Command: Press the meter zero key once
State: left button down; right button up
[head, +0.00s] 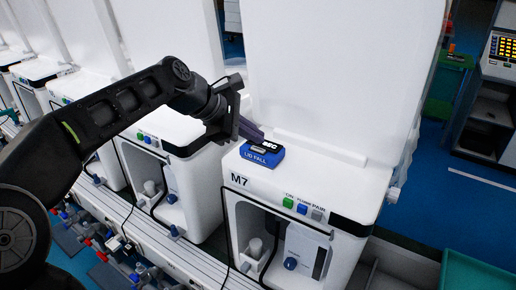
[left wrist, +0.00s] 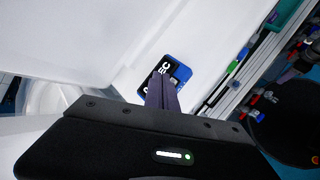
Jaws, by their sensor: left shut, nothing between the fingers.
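The meter (head: 262,155) is a small blue box marked "LID FALL" and "SEC", lying on the white top of the unit marked M7. It also shows in the left wrist view (left wrist: 179,71), just beyond my fingertips. My left gripper (head: 260,137) is shut and empty, with its fingertips at the back left of the meter in the head view. In the left wrist view the dark fingers (left wrist: 159,78) overlap the meter's near edge. I cannot tell whether they touch it. The zero key cannot be made out; the fingers hide part of the meter. My right gripper is not in view.
The M7 unit (head: 240,181) has green, blue and grey buttons (head: 302,208) on its front edge. A tall white lid (head: 335,80) stands behind the meter. Similar white units (head: 160,128) line up to the left. A green bin (head: 480,272) is at lower right.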

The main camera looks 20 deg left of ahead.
pick_arm(q)
jog(key=shift+f, duration=0.15)
dwell(0.5)
jog(key=shift+f, duration=0.3)
jog(key=shift+f+b, duration=0.35)
dwell(0.6)
dwell(0.4)
jog(key=shift+r+p, duration=0.8)
jog(key=shift+p, duration=0.1)
notch_tip(320, 180, up, 5)
jog(key=p, duration=0.4)
jog(key=shift+p, duration=0.4)
dwell(0.3)
